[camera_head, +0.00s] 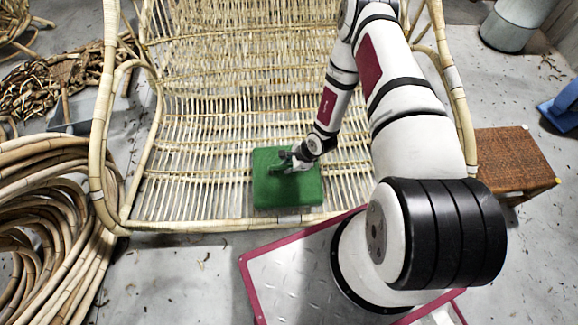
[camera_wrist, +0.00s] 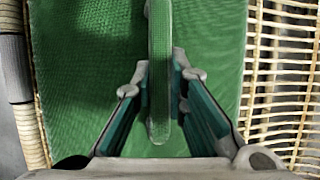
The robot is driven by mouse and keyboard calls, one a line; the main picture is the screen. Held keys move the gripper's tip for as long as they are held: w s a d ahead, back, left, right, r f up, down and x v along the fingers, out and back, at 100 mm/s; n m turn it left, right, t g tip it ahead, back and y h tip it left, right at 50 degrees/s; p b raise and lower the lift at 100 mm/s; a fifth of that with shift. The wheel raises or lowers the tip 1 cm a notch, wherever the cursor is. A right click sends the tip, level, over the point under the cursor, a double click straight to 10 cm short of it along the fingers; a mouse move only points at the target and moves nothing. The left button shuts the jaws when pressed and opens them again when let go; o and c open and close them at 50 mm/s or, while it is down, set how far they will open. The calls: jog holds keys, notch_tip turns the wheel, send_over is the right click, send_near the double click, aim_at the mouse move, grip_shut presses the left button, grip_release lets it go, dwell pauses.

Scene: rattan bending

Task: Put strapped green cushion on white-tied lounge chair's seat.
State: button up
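The green cushion (camera_head: 270,191) is a square block lying over the front middle of the rattan lounge chair's slatted seat (camera_head: 190,190). I cannot tell whether it rests on the slats or hangs just above them. Its green strap (camera_wrist: 159,70) runs up the middle of the wrist view. My gripper (camera_wrist: 160,80) is over the cushion, with a fingertip against each side of the strap, shut on it. In the head view my gripper (camera_head: 297,160) covers part of the cushion's top. The chair has pale bindings on its frame (camera_head: 450,78).
Coiled rattan poles (camera_head: 50,215) lie at the left, with a brown tangled heap (camera_head: 65,80) behind. A woven brown stool (camera_head: 512,158) stands right of the chair. A grey bin (camera_head: 512,25) and a blue object (camera_head: 562,105) are farther right. The seat around the cushion is bare.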

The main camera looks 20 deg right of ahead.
jog(key=o, duration=0.4)
jog(key=shift+o, duration=0.2)
